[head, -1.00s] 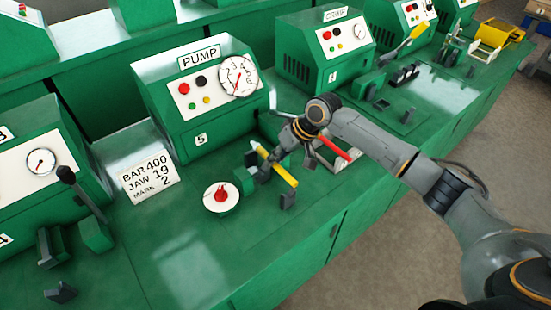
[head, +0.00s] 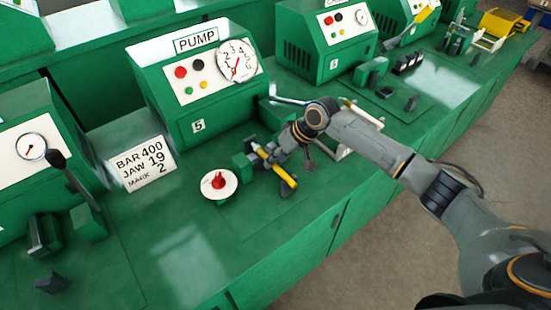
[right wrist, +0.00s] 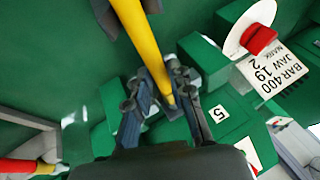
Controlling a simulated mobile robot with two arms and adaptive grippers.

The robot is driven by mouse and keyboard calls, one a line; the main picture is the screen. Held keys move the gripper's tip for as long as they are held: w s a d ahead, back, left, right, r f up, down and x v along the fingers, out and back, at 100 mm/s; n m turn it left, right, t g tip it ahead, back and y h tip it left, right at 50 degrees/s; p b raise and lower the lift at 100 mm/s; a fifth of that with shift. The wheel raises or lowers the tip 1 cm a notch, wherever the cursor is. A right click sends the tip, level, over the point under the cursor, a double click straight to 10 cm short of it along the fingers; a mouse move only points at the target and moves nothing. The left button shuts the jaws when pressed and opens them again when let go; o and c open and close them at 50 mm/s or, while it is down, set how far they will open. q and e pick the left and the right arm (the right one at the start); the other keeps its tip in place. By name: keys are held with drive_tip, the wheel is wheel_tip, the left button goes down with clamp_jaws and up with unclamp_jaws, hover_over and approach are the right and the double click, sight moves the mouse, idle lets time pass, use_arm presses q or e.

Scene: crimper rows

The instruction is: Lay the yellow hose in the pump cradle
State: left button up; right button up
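The yellow hose (head: 287,179) lies lengthwise over the green-and-dark pump cradle (head: 243,167) in front of the PUMP machine (head: 198,85). Its near end is at a dark front post. My right gripper (head: 267,154) is over its middle and hides part of it. In the right wrist view the hose (right wrist: 143,35) runs down between the two fingertips (right wrist: 163,82), which look closed against its sides. Whether it rests fully in the cradle cannot be told. My left gripper is not in view.
A white disc with a red knob (head: 219,184) stands just left of the cradle. A sign card (head: 143,164) stands farther left. A white rack (head: 340,150) is right, partly behind my arm; a red hose (right wrist: 18,166) shows in the wrist view.

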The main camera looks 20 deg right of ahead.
drive_tip(key=shift+o, duration=1.4)
drive_tip(key=shift+r, duration=0.1)
drive_tip(key=v, duration=1.2)
